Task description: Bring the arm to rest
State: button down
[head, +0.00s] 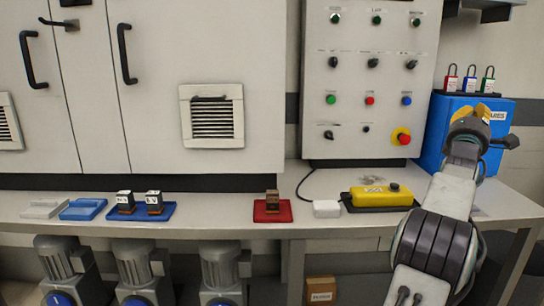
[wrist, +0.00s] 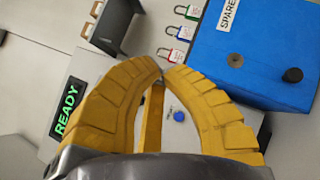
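My gripper (head: 478,110) is raised at the right in the head view, in front of the blue box and above the bench. In the wrist view, its two yellow fingers (wrist: 163,74) curve in and their tips come together. Nothing shows held between them. My arm reaches up from the lower right of the head view.
The blue box (head: 436,124) bears several padlocks (wrist: 187,11). A control panel (head: 368,48) stands behind the bench (head: 235,220). A yellow pendant (head: 380,196), a red tray (head: 286,217) and a blue tray (head: 113,215) lie on the bench. A READY sign (wrist: 67,110) shows in the wrist view.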

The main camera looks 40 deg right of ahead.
jog(key=w+a+r+m+t+y+p, duration=0.1)
jog(key=w+a+r+t+y+p, duration=0.2)
jog(key=w+a+p, duration=0.4)
jog(key=w+a+r+m+t+y+p, duration=0.15)
jog(key=w+a+y+p, duration=0.3)
jog(key=w+a, duration=0.45)
jog(key=w+a+r+m+y+p, duration=0.1)
jog(key=w+a+y+p, duration=0.15)
jog(key=a+p, duration=0.45)
jog(key=w+a+y+p, duration=0.1)
jog(key=a+y+p, duration=0.15)
jog(key=a, duration=0.85)
jog(key=w+a+r+m+y+p, duration=0.15)
jog(key=a+y+p, duration=0.25)
jog(key=a, duration=0.5)
jog(key=s+a+f+m+g+y+p, duration=0.2)
jog(key=s+a+g+y+p, duration=0.3)
jog(key=s+a+p, duration=1)
jog(key=s+a+g, duration=0.1)
jog(key=s+a, duration=0.5)
jog(key=a, duration=0.2)
jog(key=shift+a+m+g, duration=0.15)
jog(key=shift+m+g, duration=0.15)
jog(key=shift+g, duration=0.05)
